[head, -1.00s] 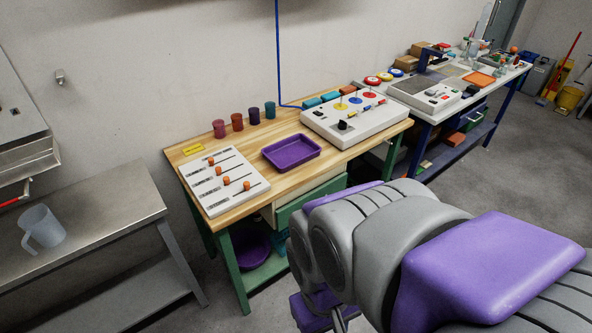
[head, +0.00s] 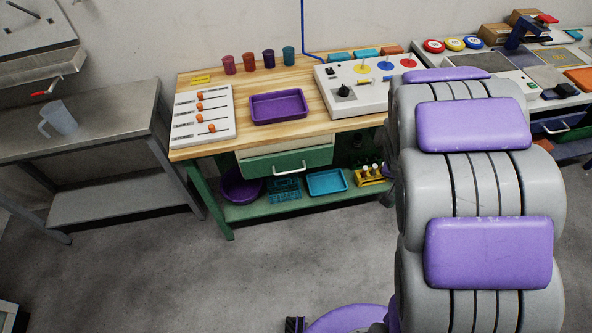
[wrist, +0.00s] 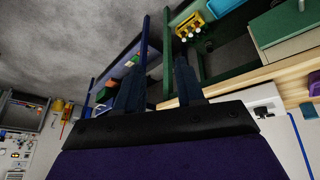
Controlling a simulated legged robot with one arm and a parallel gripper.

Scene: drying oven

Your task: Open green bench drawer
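The green drawer (head: 287,163) with a white bar handle (head: 289,169) is under the top of the wooden bench (head: 225,146), below a cream panel. It looks shut. It also shows at the upper right of the wrist view as a green front (wrist: 283,27), with part of its handle at the picture edge. My gripper (wrist: 155,75) is empty, its two dark fingers apart. It points past the bench's green leg toward the lower shelves, apart from the drawer. In the head view my arm covers the bench's right end, and only a small dark part of the gripper shows at the bottom edge.
The bench's lower shelf (head: 250,210) holds a purple bowl (head: 240,186), a blue tray (head: 327,182) and a yellow rack (head: 371,175). A steel table (head: 110,120) stands to the left. A blue-framed bench is at the right. The floor before the drawer is clear.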

